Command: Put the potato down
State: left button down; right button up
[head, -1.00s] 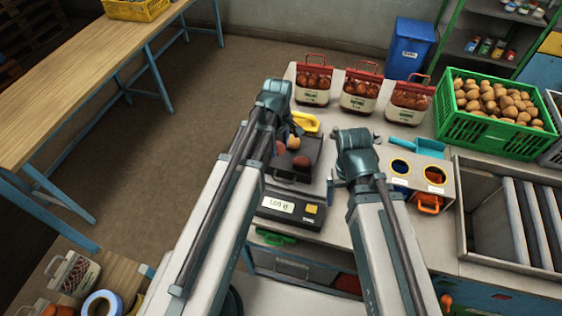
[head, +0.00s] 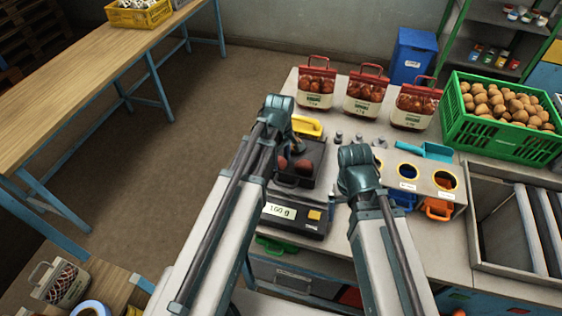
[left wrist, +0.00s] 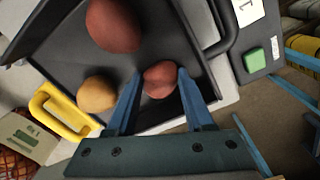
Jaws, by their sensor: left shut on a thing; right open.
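In the left wrist view a small reddish potato (left wrist: 160,78) is between the two blue fingers of my left gripper (left wrist: 160,92), which is shut on it. The potato is over or in the black scale pan (left wrist: 62,62); I cannot tell whether it touches the bottom. A larger red potato (left wrist: 113,24) and a yellowish potato (left wrist: 97,93) are in the pan. In the head view my left gripper (head: 292,142) is above the pan, partly hiding it. The scale display (head: 279,211) reads about 160 g. My right gripper (head: 350,190) is open and empty, right of the scale.
Several small weights (head: 360,137) stand behind the right gripper. A sorting box with round holes (head: 428,184) stands to the right. Filled sacks (head: 364,95) line the back, beside a green crate of potatoes (head: 505,130). A yellow handle (left wrist: 52,108) sits beside the pan.

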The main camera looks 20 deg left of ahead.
aim_at(280, 161)
pick_arm(q)
jog(key=shift+f, duration=0.15)
jog(key=shift+c, duration=1.4)
grip_release()
notch_tip(280, 161, up, 12)
jog(key=p, duration=1.2)
jog(key=shift+s, duration=0.15)
notch_tip(280, 161, down, 12)
jog(key=b, duration=1.2)
jog(key=shift+r, duration=0.2)
